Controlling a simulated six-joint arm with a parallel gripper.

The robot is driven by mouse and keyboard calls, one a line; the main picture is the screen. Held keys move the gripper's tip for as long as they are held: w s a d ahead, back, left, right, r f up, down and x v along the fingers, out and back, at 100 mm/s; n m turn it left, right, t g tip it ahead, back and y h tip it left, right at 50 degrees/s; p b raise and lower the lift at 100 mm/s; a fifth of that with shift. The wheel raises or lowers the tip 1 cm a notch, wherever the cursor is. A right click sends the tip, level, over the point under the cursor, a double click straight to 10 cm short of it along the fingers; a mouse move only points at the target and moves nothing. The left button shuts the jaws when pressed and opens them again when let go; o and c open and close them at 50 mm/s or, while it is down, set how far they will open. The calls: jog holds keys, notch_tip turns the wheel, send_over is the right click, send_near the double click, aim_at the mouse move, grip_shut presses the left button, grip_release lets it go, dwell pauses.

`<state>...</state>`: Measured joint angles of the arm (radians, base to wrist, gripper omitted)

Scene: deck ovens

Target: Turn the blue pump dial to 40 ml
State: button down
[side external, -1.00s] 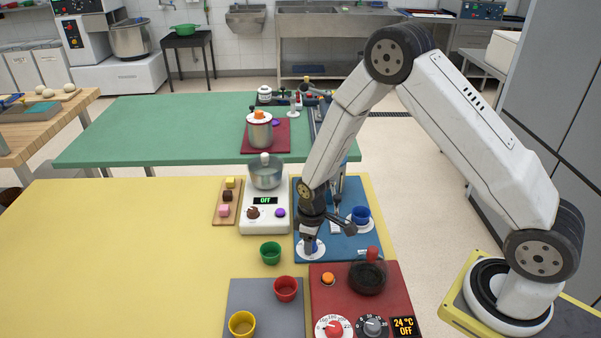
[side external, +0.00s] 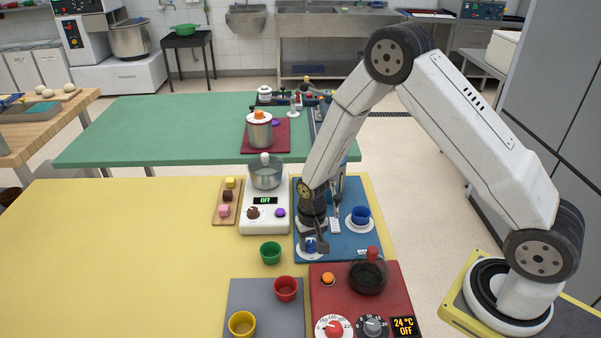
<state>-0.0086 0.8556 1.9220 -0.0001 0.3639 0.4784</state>
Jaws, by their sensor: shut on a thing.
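The blue pump dial (side external: 310,246) sits on a white round plate at the front left of the blue base (side external: 345,247). My gripper (side external: 311,240) points down over the dial and is shut on it. The jaws and wrist hide much of the dial, and its scale and setting cannot be read. A blue cup (side external: 361,214) stands on a white saucer at the right of the same base. My forearm hides part of the pump behind the dial.
A green cup (side external: 270,252) is close to the dial's left. The yellow table's left side is clear.

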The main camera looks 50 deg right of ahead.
aim_at(311, 243)
jog(key=shift+m, duration=0.7)
jog(key=shift+c, duration=1.1)
grip_release()
jog(key=shift+r, duration=0.15)
jog(key=shift+r, duration=3.75)
